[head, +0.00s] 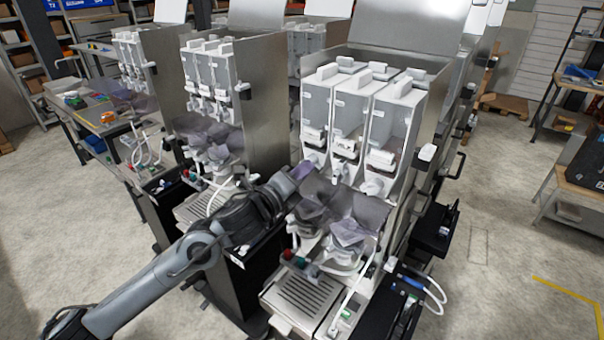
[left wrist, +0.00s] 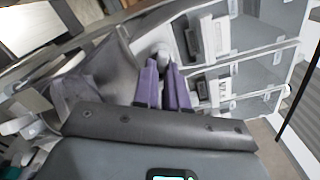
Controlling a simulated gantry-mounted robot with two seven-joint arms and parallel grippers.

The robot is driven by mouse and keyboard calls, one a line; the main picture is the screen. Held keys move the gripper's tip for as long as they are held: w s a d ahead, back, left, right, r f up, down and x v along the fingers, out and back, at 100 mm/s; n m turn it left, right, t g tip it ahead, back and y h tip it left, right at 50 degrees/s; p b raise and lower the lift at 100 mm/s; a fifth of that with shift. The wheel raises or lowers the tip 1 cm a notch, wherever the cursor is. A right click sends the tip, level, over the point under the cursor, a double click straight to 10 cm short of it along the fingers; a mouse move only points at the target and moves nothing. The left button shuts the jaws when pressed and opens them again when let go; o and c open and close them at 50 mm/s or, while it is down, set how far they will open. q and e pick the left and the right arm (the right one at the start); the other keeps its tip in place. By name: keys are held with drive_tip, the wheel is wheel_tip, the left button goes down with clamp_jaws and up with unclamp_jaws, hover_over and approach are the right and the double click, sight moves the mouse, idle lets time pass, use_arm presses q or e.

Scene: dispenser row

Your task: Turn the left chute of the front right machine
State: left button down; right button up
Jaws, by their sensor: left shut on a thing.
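The front right machine (head: 343,64) has three white canisters side by side, with white chutes below them. Its left chute (head: 314,157) is a small white spout under the left canister, partly hidden by my gripper. My left gripper (head: 303,170) reaches it from the left with its purple fingers. In the left wrist view, the two purple fingers (left wrist: 165,82) are close together and shut around a white rounded piece (left wrist: 163,55), which appears to be the left chute. The exact contact is hard to see. My right gripper is not in view.
Translucent grey funnels (head: 352,232) hang just below the chutes, close to my gripper. The machine's drip tray (head: 302,296) juts out below. Another machine (head: 205,72) stands to the left, and a worktable (head: 95,118) with small items lies farther left. Open floor is at the right.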

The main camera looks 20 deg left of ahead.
use_arm(q)
drive_tip(key=c, duration=1.2)
unclamp_jaws()
drive_tip(key=shift+o, duration=0.2)
